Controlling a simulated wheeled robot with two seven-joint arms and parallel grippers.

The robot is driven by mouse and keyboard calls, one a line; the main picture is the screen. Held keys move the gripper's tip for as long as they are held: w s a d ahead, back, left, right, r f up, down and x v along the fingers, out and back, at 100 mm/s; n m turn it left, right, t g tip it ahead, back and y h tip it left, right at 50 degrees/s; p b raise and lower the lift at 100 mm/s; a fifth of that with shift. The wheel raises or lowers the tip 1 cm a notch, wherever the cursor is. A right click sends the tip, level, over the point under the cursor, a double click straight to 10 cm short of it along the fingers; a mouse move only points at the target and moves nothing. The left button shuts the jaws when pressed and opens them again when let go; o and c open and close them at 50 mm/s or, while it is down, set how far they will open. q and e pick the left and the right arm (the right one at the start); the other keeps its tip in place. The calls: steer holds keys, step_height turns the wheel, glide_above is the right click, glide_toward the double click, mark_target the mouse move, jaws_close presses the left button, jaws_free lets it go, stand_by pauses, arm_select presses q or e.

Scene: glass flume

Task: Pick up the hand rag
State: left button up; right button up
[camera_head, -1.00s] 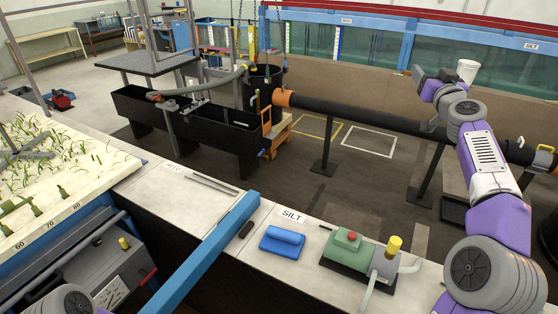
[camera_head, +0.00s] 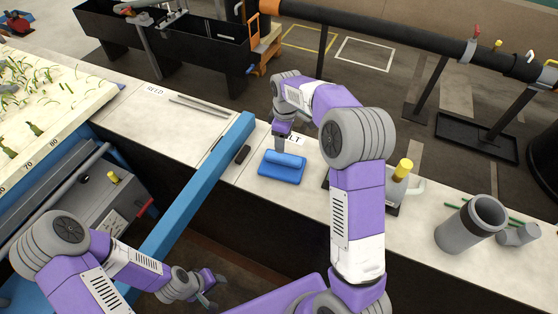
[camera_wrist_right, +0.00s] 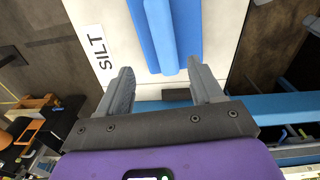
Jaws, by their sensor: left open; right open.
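The hand rag (camera_head: 284,169) is a blue folded cloth with a rolled ridge, lying on the pale counter. It also shows in the right wrist view (camera_wrist_right: 163,40), running to the top edge. My right gripper (camera_head: 281,143) hangs just behind the rag in the head view. In the wrist view its open jaws (camera_wrist_right: 162,70) point toward the rag, one finger on each side of its line. Nothing is between the fingers, and I cannot tell the exact height gap. My left gripper (camera_head: 210,290) is open and empty, low and away from the rag.
A SILT card (camera_head: 296,140) lies behind the rag, partly hidden by my right gripper. A small black block (camera_head: 242,154) and a blue beam (camera_head: 196,190) are left of the rag. A yellow-capped device (camera_head: 402,170) and grey cylinder (camera_head: 470,224) stand to the right.

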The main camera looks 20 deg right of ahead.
mark_target(285, 157)
steer(key=shift+s+a+f, duration=0.1)
steer(key=shift+s+f, duration=0.25)
steer(key=f, duration=0.7)
steer(key=shift+s+d, duration=0.2)
